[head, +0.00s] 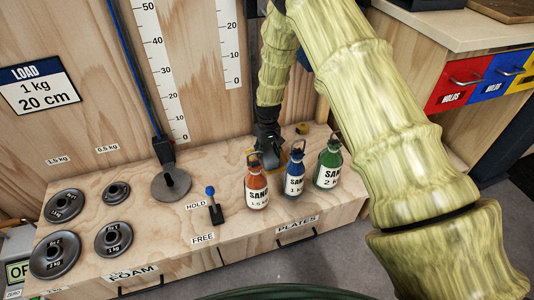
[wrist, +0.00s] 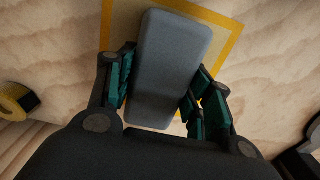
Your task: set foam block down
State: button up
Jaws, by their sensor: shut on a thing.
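The foam block is a grey, rounded slab (wrist: 172,52) in the wrist view, lying lengthwise between my finger pads. My gripper (wrist: 163,88) has its teal pads against both long sides of it. In the head view my gripper (head: 267,150) points down at the back of the wooden bench top, behind the sand bottles, and mostly hides the block. A yellow-outlined square (wrist: 232,42) lies under the block in the wrist view. The block covers part of the outline and looks slightly turned against it. I cannot tell whether the block touches the wood.
Red (head: 257,188), blue (head: 294,177) and green (head: 328,166) sand bottles stand just in front of my gripper. A yellow roll (head: 302,128) is behind it. A hanging weight disc (head: 171,184) and blue-knobbed lever (head: 213,207) stand to the left. Several dark plates lie farther left.

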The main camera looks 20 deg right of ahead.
aim_at(268, 151)
jog(key=shift+f, duration=0.1)
jog(key=o, duration=1)
notch_tip(268, 151, up, 12)
jog(key=p, duration=0.3)
jog(key=shift+p, duration=0.3)
